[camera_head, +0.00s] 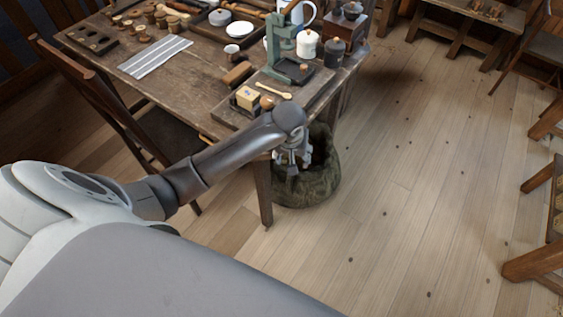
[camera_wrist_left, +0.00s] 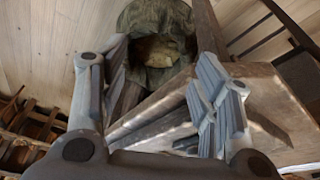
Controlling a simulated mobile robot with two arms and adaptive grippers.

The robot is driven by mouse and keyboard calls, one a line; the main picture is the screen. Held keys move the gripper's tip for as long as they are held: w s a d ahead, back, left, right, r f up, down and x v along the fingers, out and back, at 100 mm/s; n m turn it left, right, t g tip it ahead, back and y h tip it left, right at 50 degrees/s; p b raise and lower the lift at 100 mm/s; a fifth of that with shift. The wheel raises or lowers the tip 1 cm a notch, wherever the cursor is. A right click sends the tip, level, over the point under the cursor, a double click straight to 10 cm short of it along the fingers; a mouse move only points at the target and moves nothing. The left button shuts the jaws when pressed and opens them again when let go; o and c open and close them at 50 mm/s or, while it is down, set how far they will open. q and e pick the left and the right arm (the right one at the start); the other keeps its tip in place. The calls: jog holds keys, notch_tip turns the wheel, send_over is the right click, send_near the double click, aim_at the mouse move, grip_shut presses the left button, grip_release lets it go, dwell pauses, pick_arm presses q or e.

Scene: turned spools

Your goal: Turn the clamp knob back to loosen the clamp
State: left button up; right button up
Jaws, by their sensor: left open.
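My left gripper (camera_head: 291,160) hangs at the near edge of the wooden table (camera_head: 193,97), below the tabletop and above a dark sack. In the left wrist view its two fingers (camera_wrist_left: 162,68) are spread apart, with part of the table (camera_wrist_left: 270,110) behind and between them. I see nothing held between the fingers. A green metal press-like device (camera_head: 282,48) stands on the table near the right end. I cannot make out the clamp knob for certain; the arm and gripper cover part of the table edge. My right gripper is in neither view.
The dark sack (camera_head: 318,182) stands open on the floor by the table leg; it also shows in the left wrist view (camera_wrist_left: 150,22). A chair (camera_head: 100,100) is at the table's left. A small box (camera_head: 248,97) and a wooden spoon (camera_head: 272,90) lie near the corner.

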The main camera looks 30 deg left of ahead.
pick_arm(q)
jog(key=s+f+m, duration=0.1)
jog(key=s+f, duration=0.2)
jog(key=f, duration=0.5)
jog(key=s+f+m, duration=0.1)
jog(key=s+f, duration=0.1)
jog(key=f, duration=0.7)
jog(key=shift+s+a+h+b, duration=0.15)
jog(key=shift+s+h+b, duration=0.15)
jog(key=shift+s+b, duration=0.15)
jog(key=s+a+f+m+g, duration=0.1)
jog(key=s+f+m, duration=0.1)
jog(key=s+f, duration=1.5)
jog(key=s+d+f+m, duration=0.1)
jog(key=s+f, duration=0.2)
jog(key=s, duration=0.7)
jog(key=s+d+f+m+g, duration=0.1)
jog(key=s+f, duration=0.3)
jog(key=s, duration=0.6)
jog(key=shift+s+m, duration=0.3)
jog(key=shift+m, duration=0.1)
jog(key=shift+f, duration=0.1)
